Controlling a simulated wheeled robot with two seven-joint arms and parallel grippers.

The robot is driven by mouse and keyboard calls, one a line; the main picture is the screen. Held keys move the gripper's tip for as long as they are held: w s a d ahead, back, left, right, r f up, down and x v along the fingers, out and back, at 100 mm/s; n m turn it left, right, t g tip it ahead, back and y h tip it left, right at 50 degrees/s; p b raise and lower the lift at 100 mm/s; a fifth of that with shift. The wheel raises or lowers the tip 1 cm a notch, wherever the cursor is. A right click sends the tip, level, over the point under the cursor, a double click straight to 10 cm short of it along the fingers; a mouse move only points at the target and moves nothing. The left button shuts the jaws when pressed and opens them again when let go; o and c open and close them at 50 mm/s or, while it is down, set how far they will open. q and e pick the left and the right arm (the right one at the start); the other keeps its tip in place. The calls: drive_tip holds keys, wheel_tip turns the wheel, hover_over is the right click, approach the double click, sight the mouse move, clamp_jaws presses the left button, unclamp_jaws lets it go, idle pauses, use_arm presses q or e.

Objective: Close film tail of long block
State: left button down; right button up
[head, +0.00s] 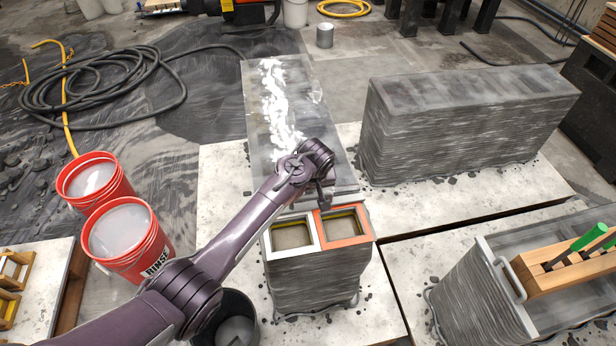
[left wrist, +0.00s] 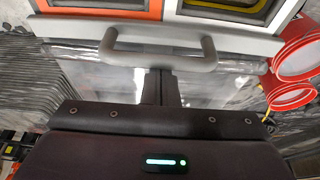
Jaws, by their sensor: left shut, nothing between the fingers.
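A long grey layered block (head: 312,285) stands in the middle of the head view. Clear film (head: 310,95), with bright white glare along it, covers its top and stretches toward the back. My left gripper (head: 325,200) is over the near part of the film, just behind a tray with a white and an orange frame. In the left wrist view its fingers (left wrist: 161,88) are shut and empty, beside a grey handle (left wrist: 160,62) on the tray's edge. I cannot tell whether they touch the handle. The clear film (left wrist: 110,75) shows beneath. My arm hides part of the block's left side. My right gripper is out of view.
Another layered block (head: 460,130) stands at the back right. A third (head: 480,295), at the front right, bears a wooden tool holder (head: 560,265). Two red buckets (head: 130,235) stand left of my arm. A coiled hose (head: 95,85) lies on the floor behind them.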

use_arm(q)
drive_tip(key=s+p, duration=0.3)
drive_tip(key=s, duration=0.1)
drive_tip(key=s+d+p, duration=0.1)
drive_tip(key=s+p, duration=0.2)
drive_tip(key=s, duration=0.1)
drive_tip(key=s+d+p, duration=0.1)
drive_tip(key=s+p, duration=0.2)
drive_tip(key=s, duration=0.1)
drive_tip(key=shift+s+d+r, duration=0.15)
drive_tip(key=shift+s+d, duration=0.05)
drive_tip(key=shift+s, duration=0.05)
drive_tip(key=shift+s+d+p, duration=0.1)
drive_tip(key=shift+s+p, duration=0.3)
drive_tip(key=shift+f, duration=0.3)
